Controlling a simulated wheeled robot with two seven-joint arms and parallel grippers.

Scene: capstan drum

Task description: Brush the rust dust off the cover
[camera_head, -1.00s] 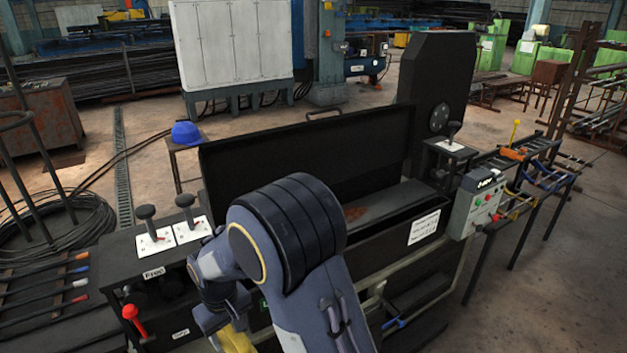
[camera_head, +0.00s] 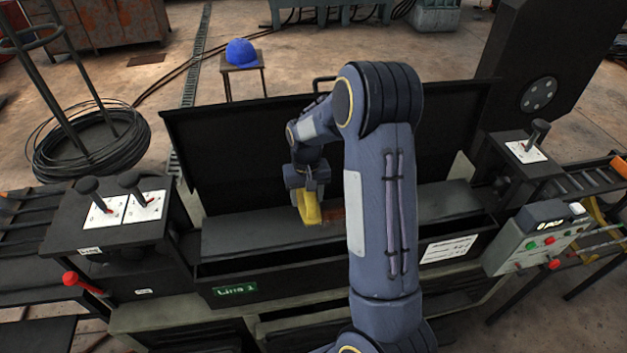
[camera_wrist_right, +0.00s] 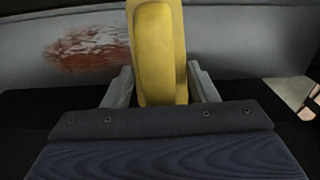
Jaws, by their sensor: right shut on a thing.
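My right gripper (camera_head: 307,188) is shut on a yellow brush (camera_head: 310,208), which hangs down at the grey cover (camera_head: 245,235) inside the open black machine. In the right wrist view the brush (camera_wrist_right: 158,50) stands between both fingers, its far end out of frame. A reddish-brown patch of rust dust (camera_head: 333,215) lies on the cover just right of the brush, partly hidden by my right arm. In the right wrist view the rust dust (camera_wrist_right: 95,47) is left of the brush. I cannot tell whether the bristles touch the cover. My left gripper is not in view.
The raised black lid (camera_head: 240,145) stands behind the cover. Lever boxes (camera_head: 118,207) (camera_head: 525,150) flank the machine, with a red-handled lever (camera_head: 80,283) at left front. A control box (camera_head: 540,238) with buttons is at right. A blue helmet (camera_head: 241,52) sits on a stool behind.

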